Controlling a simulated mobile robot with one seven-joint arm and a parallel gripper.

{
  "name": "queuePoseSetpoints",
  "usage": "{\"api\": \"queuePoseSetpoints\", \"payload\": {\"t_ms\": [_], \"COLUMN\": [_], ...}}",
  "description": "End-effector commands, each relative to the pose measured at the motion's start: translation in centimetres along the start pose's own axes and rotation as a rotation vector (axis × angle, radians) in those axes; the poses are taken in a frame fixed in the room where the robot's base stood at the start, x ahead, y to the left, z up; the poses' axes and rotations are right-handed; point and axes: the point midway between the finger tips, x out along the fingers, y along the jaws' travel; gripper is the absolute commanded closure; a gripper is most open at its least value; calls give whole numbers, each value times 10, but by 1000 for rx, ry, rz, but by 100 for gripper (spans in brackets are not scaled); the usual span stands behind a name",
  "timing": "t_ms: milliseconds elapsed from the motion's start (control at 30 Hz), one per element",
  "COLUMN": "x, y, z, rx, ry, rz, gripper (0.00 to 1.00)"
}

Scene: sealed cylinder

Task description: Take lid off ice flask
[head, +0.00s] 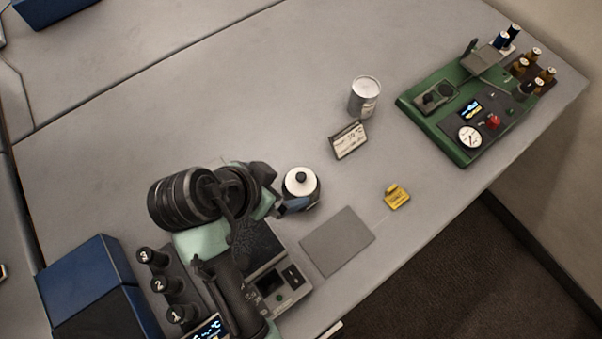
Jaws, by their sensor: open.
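A flask (313,199) with a white lid (301,180) stands upright on the grey table, near the middle of the head view. The lid has a black knob on top and sits on the flask. My gripper (287,203) is at the lower left side of the flask, open. My own arm hides part of it, and I cannot tell whether the fingers touch the flask.
A grey can (364,97), a small display sign (348,140), a yellow item (396,197) and a flat grey plate (337,241) surround the flask. A green instrument (455,112) is at right, a blue box (98,286) at lower left. The table's upper middle is clear.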

Motion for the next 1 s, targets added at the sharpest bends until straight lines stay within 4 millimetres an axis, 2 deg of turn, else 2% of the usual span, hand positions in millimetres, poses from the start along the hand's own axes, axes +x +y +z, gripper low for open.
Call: {"api": "queuePoseSetpoints", "payload": {"t_ms": [100,367,633,933,1000], "x": [16,34,69,75,75], "y": [0,0,-2,-3,-3], "z": [-1,-3,-5,-5,-5], "rx": [0,-1,0,0,0], "ry": [-1,-1,-1,1,1], "rz": [1,2,0,-3,-3], "gripper": [0,0,0,0,11]}}
